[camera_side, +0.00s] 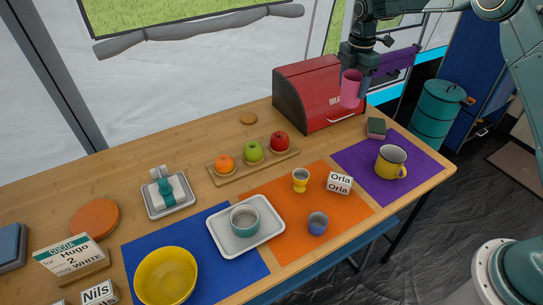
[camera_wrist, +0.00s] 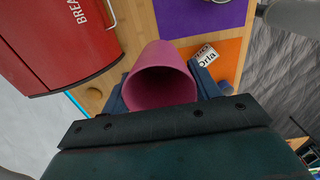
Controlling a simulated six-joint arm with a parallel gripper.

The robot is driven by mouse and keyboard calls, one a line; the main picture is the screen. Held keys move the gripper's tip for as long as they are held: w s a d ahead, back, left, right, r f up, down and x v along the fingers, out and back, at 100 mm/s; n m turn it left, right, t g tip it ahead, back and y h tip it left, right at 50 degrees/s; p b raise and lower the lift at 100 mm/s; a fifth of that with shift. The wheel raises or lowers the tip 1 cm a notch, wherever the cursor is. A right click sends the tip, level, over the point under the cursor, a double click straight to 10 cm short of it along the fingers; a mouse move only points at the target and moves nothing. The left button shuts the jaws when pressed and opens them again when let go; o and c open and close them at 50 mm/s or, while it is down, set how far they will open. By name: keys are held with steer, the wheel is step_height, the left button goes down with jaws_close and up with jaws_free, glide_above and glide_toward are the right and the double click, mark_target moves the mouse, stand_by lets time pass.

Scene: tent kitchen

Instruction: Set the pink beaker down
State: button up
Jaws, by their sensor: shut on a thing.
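The pink beaker (camera_side: 351,88) is held in the air in front of the red bread box, high above the table. My gripper (camera_side: 356,66) is shut on it. In the wrist view the beaker (camera_wrist: 160,80) sits between the two fingers of my gripper (camera_wrist: 170,92), with its open mouth facing the camera. In the side view the fingers are partly hidden behind the beaker. The wooden table (camera_side: 222,136) lies below.
The red bread box (camera_side: 306,90) stands at the back right. A yellow mug (camera_side: 391,162) is on the purple mat (camera_side: 360,162), with a dark sponge-like block (camera_side: 376,128) behind it. An orange mat (camera_side: 270,220) holds an egg cup, a blue cup and an Orla card (camera_side: 339,183).

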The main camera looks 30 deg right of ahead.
steer(key=s+d, duration=2)
step_height(320, 180, down, 16)
steer(key=shift+r, duration=0.25)
steer(key=shift+f, duration=2.15)
steer(key=o, duration=1)
steer(key=shift+f, duration=0.1)
steer(key=shift+c, duration=0.2)
